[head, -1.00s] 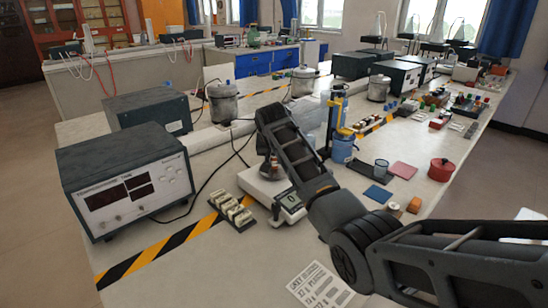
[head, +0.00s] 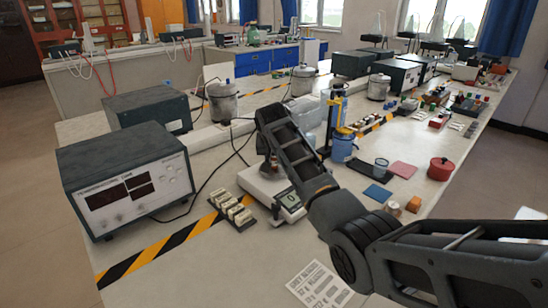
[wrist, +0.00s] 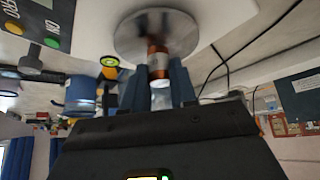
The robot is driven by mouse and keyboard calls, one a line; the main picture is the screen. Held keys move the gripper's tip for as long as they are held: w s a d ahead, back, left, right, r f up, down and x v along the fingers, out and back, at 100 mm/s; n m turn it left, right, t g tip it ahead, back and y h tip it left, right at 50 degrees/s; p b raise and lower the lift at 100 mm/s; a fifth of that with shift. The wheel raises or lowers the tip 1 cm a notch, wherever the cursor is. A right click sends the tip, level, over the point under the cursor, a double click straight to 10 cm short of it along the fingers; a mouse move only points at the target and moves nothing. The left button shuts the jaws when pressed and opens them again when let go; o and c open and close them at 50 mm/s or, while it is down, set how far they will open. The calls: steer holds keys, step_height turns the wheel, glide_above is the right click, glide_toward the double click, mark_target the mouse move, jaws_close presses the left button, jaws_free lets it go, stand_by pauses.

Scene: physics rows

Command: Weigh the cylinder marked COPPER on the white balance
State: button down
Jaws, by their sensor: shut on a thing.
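The white balance (head: 254,185) stands on the bench in the head view, with its small display facing the front right. Its round metal pan (wrist: 128,38) fills the top of the wrist view. My gripper (wrist: 160,82) is over the balance, its two blue fingers shut on a copper-coloured cylinder (wrist: 158,62). The cylinder is right at the pan; I cannot tell whether it touches it. No marking on it can be read. In the head view, my arm partly hides the cylinder and pan.
A black rack of pale pieces (head: 233,211) lies just left of the balance. A large dark instrument box (head: 125,180) stands farther left. A blue container (head: 342,146), a blue mat (head: 377,194) and a red pot (head: 441,169) are to the right. A printed sheet (head: 318,285) lies in front.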

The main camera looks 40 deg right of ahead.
steer(key=shift+f, duration=0.3)
steer(key=shift+c, duration=2.4)
jaws_free()
steer(key=shift+r+p, duration=3.25)
steer(key=shift+r, duration=0.8)
steer(key=shift+f, duration=0.1)
